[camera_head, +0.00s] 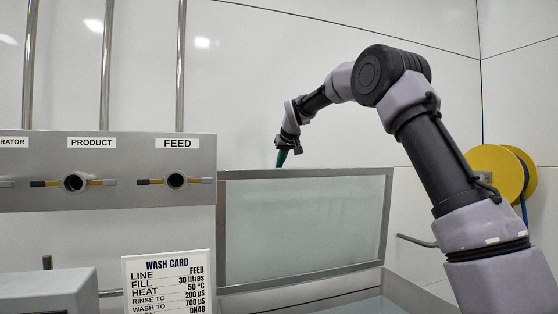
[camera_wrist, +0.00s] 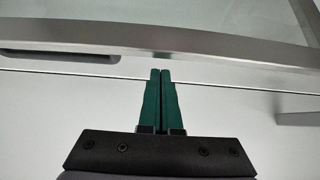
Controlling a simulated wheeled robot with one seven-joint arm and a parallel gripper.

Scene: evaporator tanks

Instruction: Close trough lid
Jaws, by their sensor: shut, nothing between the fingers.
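The trough lid (camera_head: 305,225) is a framed, see-through panel standing raised, close to upright, at the back of the trough (camera_head: 365,305). My gripper (camera_head: 282,158) is at the lid's top edge, a little left of its middle, with green fingers pointing down. In the wrist view my gripper (camera_wrist: 160,72) has its two green fingers together with nothing between them. The metal lid frame (camera_wrist: 200,47) crosses just beyond the fingertips. I cannot tell whether the fingers touch it. The lower part of the trough is cut off by the picture.
A grey panel with PRODUCT and FEED ports (camera_head: 108,172) stands left of the lid. A wash card (camera_head: 168,283) is in front of it. A yellow hose reel (camera_head: 497,172) hangs at right, with a grey bar (camera_head: 415,241) below. The white wall is behind.

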